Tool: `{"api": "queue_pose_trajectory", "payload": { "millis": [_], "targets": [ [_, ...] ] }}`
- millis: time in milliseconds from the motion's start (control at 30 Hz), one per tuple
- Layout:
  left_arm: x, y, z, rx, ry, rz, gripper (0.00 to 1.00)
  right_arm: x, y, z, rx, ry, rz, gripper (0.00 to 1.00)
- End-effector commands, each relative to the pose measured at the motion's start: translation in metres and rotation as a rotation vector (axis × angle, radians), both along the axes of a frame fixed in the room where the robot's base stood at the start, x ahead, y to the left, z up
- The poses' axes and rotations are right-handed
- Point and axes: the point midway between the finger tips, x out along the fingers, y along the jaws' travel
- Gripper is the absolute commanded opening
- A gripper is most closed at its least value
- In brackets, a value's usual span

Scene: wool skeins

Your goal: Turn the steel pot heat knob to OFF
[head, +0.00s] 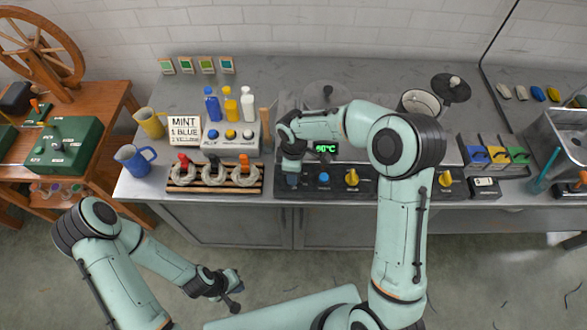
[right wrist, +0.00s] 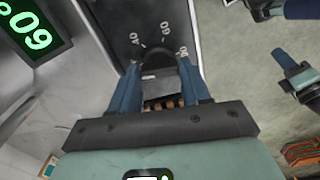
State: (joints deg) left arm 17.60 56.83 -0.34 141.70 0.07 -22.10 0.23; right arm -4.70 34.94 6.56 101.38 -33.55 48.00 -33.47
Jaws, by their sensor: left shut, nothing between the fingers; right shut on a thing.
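My right gripper (head: 292,180) is at the left end of the dark control panel (head: 308,192) along the bench's front edge. In the right wrist view its two blue fingers (right wrist: 163,85) are closed on a dark knob (right wrist: 158,62). Marks 40, 60 and 80 show around this knob; its pointer and any OFF mark are hidden. A green lit display (head: 326,148) reads a temperature in °C and shows large in the wrist view (right wrist: 35,30). A steel pot (head: 420,103) stands behind my right arm. My left gripper (head: 233,290) is shut and empty, low over the floor.
A blue knob (head: 323,179) and yellow knobs (head: 351,177) sit right of my right gripper. Left of it are a rack with grey skeins (head: 213,178), a dye button box (head: 231,138), bottles (head: 230,104) and a blue mug (head: 134,158). The floor in front is free.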

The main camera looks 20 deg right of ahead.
Motion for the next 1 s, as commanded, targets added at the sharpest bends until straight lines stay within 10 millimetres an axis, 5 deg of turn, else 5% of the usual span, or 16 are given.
{"api": "queue_pose_trajectory", "payload": {
  "millis": [867, 900, 933, 1000],
  "targets": [
    [0.007, 0.0, 0.0054, 0.0, -0.008, -0.001, 0.0, 0.0005, 0.0, 0.0006, -0.001, -0.002, 0.149, 0.16],
    [0.007, 0.0, 0.0054, 0.0, -0.008, -0.001, 0.0, 0.0005, 0.0, 0.0006, -0.001, -0.002, 0.149, 0.6],
    [0.007, 0.0, 0.0054, 0.0, -0.008, -0.001, 0.0, 0.0005, 0.0001, 0.0006, -0.001, -0.002, 0.149, 0.69],
    [0.007, 0.0, 0.0054, 0.0, -0.008, 0.0, 0.0, 0.0005, 0.0001, 0.0006, -0.001, -0.002, 0.148, 0.72]
  ]
}}
